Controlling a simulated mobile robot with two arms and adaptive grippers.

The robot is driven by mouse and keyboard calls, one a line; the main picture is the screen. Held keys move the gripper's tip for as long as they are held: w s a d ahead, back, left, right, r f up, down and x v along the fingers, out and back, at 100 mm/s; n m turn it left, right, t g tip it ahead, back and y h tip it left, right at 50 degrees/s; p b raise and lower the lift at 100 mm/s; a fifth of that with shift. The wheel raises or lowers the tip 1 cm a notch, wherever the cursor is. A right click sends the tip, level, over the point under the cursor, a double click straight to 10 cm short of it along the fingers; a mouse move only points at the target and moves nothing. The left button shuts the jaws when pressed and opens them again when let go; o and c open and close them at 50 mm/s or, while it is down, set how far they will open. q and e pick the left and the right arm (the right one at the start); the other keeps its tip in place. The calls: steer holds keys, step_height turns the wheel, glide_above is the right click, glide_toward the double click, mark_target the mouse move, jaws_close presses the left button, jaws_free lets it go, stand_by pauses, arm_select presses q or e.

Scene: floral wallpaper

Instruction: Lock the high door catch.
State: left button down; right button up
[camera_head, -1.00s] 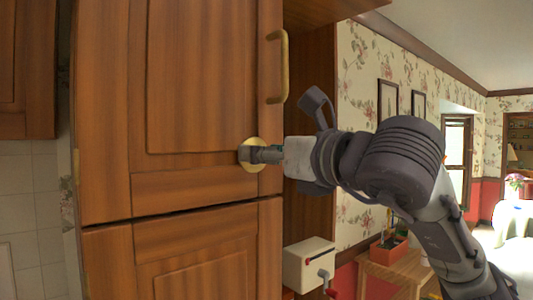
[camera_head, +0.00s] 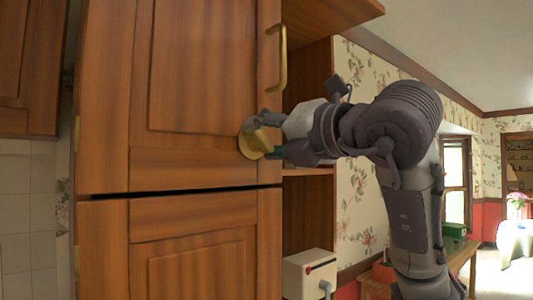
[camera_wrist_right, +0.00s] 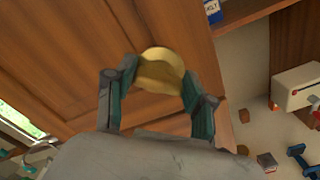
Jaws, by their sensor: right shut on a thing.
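The high door catch is a round brass piece (camera_head: 252,146) near the lower right corner of the upper wooden cabinet door (camera_head: 200,75). It also shows in the right wrist view (camera_wrist_right: 160,70), between the two fingers. My right gripper (camera_head: 262,138) is shut on the catch, with a finger on either side of it. The wrist is rolled, and the right wrist view is tilted. The part of the catch between the fingers is partly hidden in the head view. My left gripper is in neither view.
A brass handle (camera_head: 279,58) stands upright on the door above the catch. A lower wooden door (camera_head: 195,250) sits below a dark gap. A white box (camera_head: 310,272) stands at the lower right, with open shelves above it. A wooden table (camera_head: 462,258) stands behind my arm.

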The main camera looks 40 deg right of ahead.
steer(key=m+b, duration=0.1)
steer(key=m, duration=0.2)
steer(key=m+b, duration=0.2)
steer(key=shift+f+m, duration=0.2)
steer(key=shift+m, duration=0.2)
steer(key=shift+m+b, duration=1.5)
steer(key=shift+m, duration=0.7)
steer(key=o, duration=1.2)
steer(key=shift+d, duration=0.15)
steer(key=shift+c, duration=0.2)
steer(key=s, duration=1.2)
steer(key=shift+d, duration=0.45)
